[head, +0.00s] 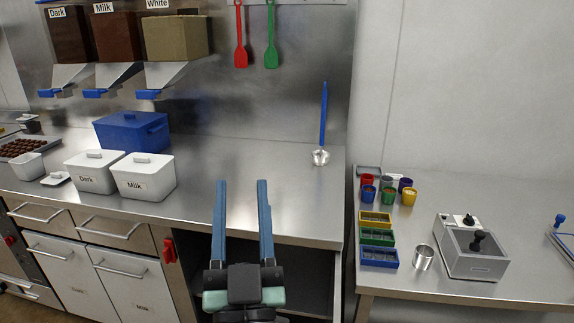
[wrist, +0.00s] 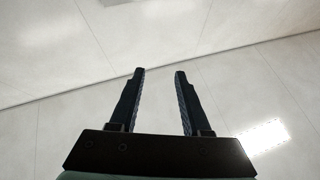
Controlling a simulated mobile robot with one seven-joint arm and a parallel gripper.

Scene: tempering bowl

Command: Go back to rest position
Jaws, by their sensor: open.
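My gripper (head: 241,186) is in the lower middle of the head view, its two long blue fingers spread apart with nothing between them. In the head view it overlaps the front edge of the steel counter (head: 255,165). In the wrist view my gripper (wrist: 158,72) is also open and empty, with only plain pale panels behind it. I see it touching nothing.
White boxes labelled Dark (head: 95,180) and Milk (head: 145,185) and a blue box (head: 131,133) stand on the counter at left. A ladle (head: 321,156) is at its right end. A lower table (head: 400,285) at right holds coloured cups (head: 388,195) and a grey machine (head: 470,250).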

